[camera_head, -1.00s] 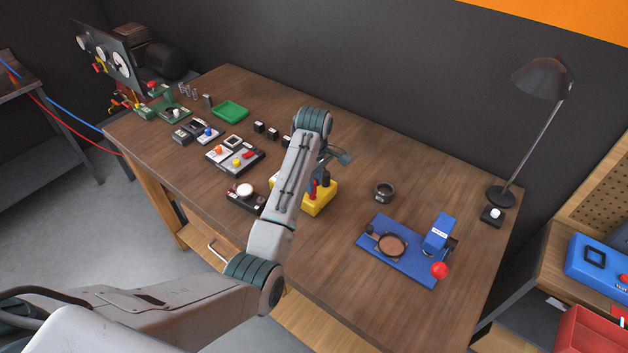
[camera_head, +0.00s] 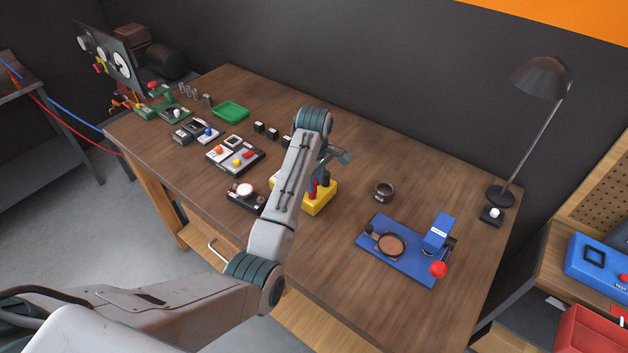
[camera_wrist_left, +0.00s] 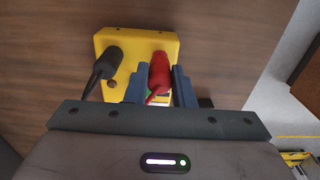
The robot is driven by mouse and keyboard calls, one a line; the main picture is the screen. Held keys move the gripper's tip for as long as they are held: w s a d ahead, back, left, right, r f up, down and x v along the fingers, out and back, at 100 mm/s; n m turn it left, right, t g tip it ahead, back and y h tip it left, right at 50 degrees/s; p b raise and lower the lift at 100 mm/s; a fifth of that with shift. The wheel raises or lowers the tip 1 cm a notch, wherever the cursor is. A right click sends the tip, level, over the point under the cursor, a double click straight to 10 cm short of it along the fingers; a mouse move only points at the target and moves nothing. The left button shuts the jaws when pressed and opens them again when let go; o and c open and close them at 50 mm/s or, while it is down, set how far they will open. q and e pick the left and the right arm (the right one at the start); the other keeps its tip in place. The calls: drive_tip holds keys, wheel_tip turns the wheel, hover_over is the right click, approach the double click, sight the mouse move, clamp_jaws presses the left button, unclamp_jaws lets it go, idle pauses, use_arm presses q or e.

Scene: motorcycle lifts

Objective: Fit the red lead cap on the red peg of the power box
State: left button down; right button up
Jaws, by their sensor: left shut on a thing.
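The yellow power box (camera_head: 319,203) stands on the wooden workbench, partly behind my left arm in the head view. It also shows in the left wrist view (camera_wrist_left: 124,40). My left gripper (camera_wrist_left: 158,84) is shut on the red lead cap (camera_wrist_left: 160,70), with blue fingers on either side of it. The cap is over the box's right side in the wrist view; the red peg is hidden, so I cannot tell how far the cap sits on it. A black cap (camera_wrist_left: 108,62) with its lead stands on the box beside it. My right gripper is not in view.
A blue fixture with a red ball knob (camera_head: 438,270) and a dark ring (camera_head: 384,190) stand right of the box. Several small switch units and a green tray (camera_head: 230,111) are to the left. A lamp (camera_head: 500,196) stands at the far right corner.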

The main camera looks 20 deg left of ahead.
use_arm(q)
drive_tip(key=shift+f, duration=0.9)
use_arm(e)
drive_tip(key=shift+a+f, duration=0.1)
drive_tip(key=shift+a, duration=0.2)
use_arm(q)
drive_tip(key=c, duration=0.7)
unclamp_jaws()
drive_tip(key=shift+c, duration=0.2)
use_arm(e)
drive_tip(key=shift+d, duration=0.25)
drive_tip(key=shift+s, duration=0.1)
